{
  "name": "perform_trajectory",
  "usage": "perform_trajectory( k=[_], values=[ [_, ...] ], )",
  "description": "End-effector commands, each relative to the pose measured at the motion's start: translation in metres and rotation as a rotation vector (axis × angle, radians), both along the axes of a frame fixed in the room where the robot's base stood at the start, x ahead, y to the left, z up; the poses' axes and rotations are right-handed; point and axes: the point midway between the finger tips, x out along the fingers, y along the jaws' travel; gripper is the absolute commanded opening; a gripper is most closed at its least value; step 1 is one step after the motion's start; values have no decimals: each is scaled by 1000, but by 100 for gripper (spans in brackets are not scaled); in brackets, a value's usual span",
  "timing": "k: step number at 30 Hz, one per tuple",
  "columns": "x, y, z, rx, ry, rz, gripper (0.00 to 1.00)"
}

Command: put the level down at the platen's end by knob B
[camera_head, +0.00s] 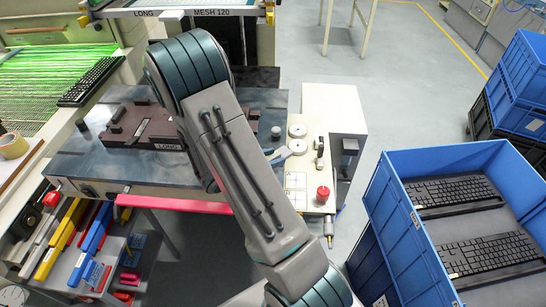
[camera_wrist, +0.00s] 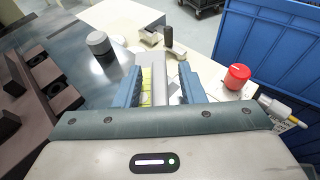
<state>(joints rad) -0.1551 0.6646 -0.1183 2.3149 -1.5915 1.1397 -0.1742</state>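In the wrist view, the two blue fingers of my gripper (camera_wrist: 161,85) stand apart. A pale grey bar (camera_wrist: 160,84), probably the level, shows between them beside a yellow patch. I cannot tell whether the fingers press on it. The platen is the dark flat bed (camera_head: 75,165) left of my arm in the head view. A grey knob (camera_head: 276,132) stands at its right end, and it also shows in the wrist view (camera_wrist: 98,42), ahead and left of the fingers. No letter is readable on it. Another knob (camera_head: 83,125) stands at the far left. My arm hides part of the bed.
A brown fixture marked LONG (camera_head: 140,125) lies on the bed. White discs (camera_head: 297,147), an upright handle (camera_head: 320,150) and a red button (camera_head: 323,193) stand to the right. A blue crate (camera_head: 400,215) with keyboards is farther right. Coloured tools lie on a lower shelf at left.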

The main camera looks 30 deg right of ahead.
Motion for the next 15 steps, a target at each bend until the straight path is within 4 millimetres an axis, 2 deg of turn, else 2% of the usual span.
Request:
perform_trajectory(
  k=[9, 15],
  values=[
    [-8, 64, 22, 3, -5, 9, 36],
    [-14, 96, 34, 1, -3, 5, 36]
  ],
)
